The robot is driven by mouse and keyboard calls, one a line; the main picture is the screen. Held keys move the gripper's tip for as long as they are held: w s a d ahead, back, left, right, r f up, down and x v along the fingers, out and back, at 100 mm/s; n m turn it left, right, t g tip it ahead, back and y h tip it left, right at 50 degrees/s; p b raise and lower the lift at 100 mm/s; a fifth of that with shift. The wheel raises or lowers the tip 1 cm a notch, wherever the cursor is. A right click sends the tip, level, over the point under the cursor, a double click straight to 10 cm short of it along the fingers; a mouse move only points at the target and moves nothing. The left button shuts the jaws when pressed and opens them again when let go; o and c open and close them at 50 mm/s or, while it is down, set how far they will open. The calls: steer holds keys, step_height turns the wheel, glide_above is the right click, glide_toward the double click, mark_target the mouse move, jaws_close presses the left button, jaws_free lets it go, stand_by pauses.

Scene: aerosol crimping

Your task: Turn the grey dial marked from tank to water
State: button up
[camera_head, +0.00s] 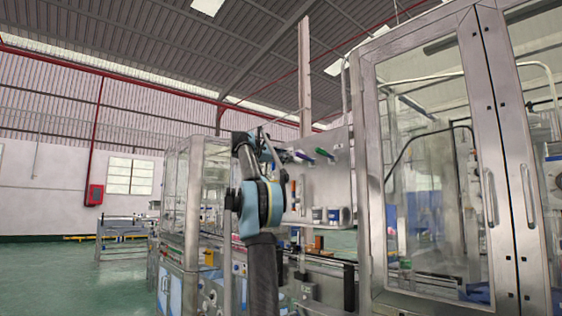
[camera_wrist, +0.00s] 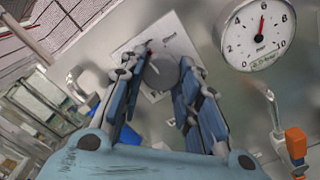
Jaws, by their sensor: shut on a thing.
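The grey dial (camera_wrist: 161,72) sits on a pale square plate (camera_wrist: 158,28) on a metal panel in the wrist view. A small red mark shows at its upper left edge; the lettering on the plate is too small to read. My gripper (camera_wrist: 160,75) is shut on the dial, with one blue finger on each side of it. The fingers hide parts of the dial and plate. In the head view my blue and black arm stands in front of the machine panel (camera_head: 324,181), and the dial cannot be made out there.
A round white gauge (camera_wrist: 257,35) with a red needle is right of the dial. An orange-handled valve (camera_wrist: 296,143) is at the lower right. A bent metal handle (camera_wrist: 76,82) is on the left. Glass-doored machine cabinets (camera_head: 440,170) stand right in the head view; green floor is open at left.

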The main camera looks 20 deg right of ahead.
steer(key=shift+m, duration=0.4)
steer(key=o, duration=1.1)
steer(key=v, duration=1.2)
steer(key=shift+w, duration=0.1)
